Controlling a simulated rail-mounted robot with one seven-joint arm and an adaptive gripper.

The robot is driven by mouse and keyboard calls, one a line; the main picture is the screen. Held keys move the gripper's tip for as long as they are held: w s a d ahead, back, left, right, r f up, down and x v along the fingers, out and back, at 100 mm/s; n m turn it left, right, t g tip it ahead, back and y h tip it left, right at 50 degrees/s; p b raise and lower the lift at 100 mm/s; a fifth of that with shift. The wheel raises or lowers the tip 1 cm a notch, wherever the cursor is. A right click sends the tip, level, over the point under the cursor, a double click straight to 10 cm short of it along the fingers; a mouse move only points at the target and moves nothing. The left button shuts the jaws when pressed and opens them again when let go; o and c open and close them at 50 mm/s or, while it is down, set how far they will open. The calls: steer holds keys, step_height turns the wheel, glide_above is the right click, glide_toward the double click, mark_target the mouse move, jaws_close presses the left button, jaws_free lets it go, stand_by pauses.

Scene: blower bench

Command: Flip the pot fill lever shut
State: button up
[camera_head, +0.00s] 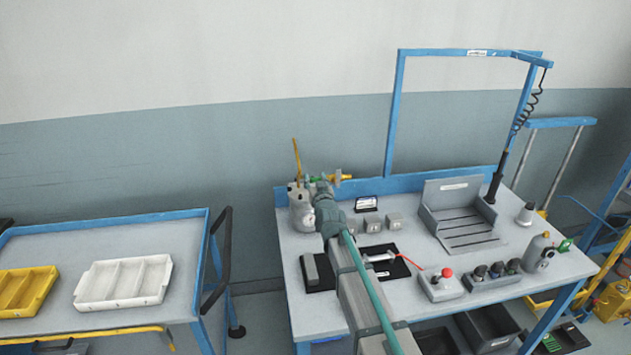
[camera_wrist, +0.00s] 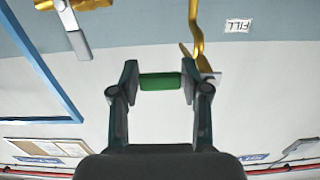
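My gripper (camera_head: 322,188) is at the back left of the bench, beside the grey pot (camera_head: 301,210). In the wrist view, my gripper's fingers (camera_wrist: 159,82) stand well apart. A green block-like grip (camera_wrist: 160,81) shows in the gap between them; I cannot tell whether the fingers touch it. A bent brass piece (camera_wrist: 196,35) runs down to the right finger, near a white FILL label (camera_wrist: 237,25) that appears upside down. The join between brass and green is hidden by that finger. A yellow upright rod (camera_head: 296,158) and a brass fitting (camera_head: 341,178) flank my gripper in the head view.
A second brass fitting with a grey handle (camera_wrist: 76,38) shows at the upper left of the wrist view. The bench holds a slotted grey fixture (camera_head: 460,215) and a red-button box (camera_head: 441,284). A blue frame (camera_head: 396,110) rises behind. A white tray (camera_head: 123,281) is on the left cart.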

steer(key=shift+o, duration=1.1)
steer(key=v, duration=1.2)
